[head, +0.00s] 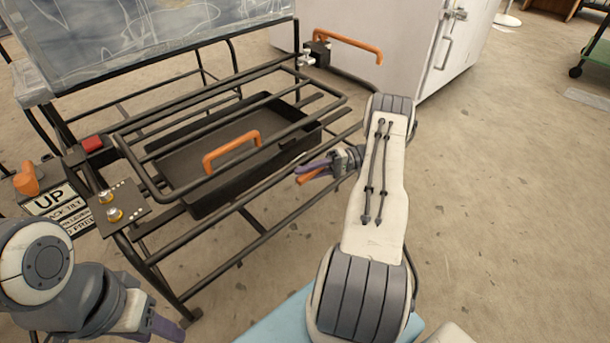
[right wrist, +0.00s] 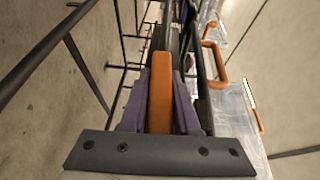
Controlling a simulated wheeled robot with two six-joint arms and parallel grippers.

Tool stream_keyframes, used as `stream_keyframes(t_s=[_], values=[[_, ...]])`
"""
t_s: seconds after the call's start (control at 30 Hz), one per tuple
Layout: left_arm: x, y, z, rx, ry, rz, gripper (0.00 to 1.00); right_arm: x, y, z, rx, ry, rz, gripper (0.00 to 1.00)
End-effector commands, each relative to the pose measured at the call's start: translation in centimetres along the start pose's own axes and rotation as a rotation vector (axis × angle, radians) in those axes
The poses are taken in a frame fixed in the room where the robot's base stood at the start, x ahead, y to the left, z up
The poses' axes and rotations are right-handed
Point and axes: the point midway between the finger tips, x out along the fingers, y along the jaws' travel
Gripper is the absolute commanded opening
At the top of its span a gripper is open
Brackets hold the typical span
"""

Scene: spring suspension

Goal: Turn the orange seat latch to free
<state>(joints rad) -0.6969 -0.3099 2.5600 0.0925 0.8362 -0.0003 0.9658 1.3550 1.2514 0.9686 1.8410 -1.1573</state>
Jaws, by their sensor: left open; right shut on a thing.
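My right gripper (head: 318,170) is shut on a flat orange bar, which looks like the orange seat latch (head: 308,178), at the right side of the black tubular frame. In the right wrist view, the latch (right wrist: 160,92) runs lengthwise between my purple fingers (right wrist: 160,108), which touch it on both sides. In the head view, my arm and fingers hide much of the latch and its mount. My left gripper (head: 160,326) is open and empty at the lower left, in front of the frame and apart from it, and partly cut off by the picture edge.
The black frame (head: 255,230) holds a tray (head: 190,170) with an orange U-shaped handle (head: 232,150). Another orange handle (head: 350,42) sticks out at its upper right. An orange knob (head: 27,180) and UP sign (head: 50,200) are at left. A white cabinet (head: 420,50) stands behind.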

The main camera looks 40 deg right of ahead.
Motion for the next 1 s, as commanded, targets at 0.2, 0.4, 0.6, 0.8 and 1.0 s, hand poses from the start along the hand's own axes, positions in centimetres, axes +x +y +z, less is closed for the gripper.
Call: stream_keyframes(t_s=[0.2, 0.4, 0.6, 0.8, 1.0], values=[[0.42, -0.03, 0.02, 0.000, 0.000, 0.000, 0.50, 0.04, 0.19, 0.03, 0.023, 0.000, -0.050, 0.00], [0.46, -0.03, 0.02, 0.000, 0.000, 0.000, 0.50, 0.04, 0.10, 0.03, 0.029, 0.000, -0.064, 0.00], [0.45, -0.03, 0.02, 0.000, 0.000, 0.000, 0.50, 0.05, 0.09, 0.02, 0.029, 0.000, -0.063, 0.00], [0.45, -0.03, 0.02, 0.000, 0.000, 0.000, 0.50, 0.06, 0.08, 0.00, 0.028, 0.000, -0.063, 0.60], [0.44, -0.03, 0.02, 0.000, 0.000, 0.000, 0.50, 0.04, 0.05, -0.01, 0.027, 0.000, -0.063, 0.60]])
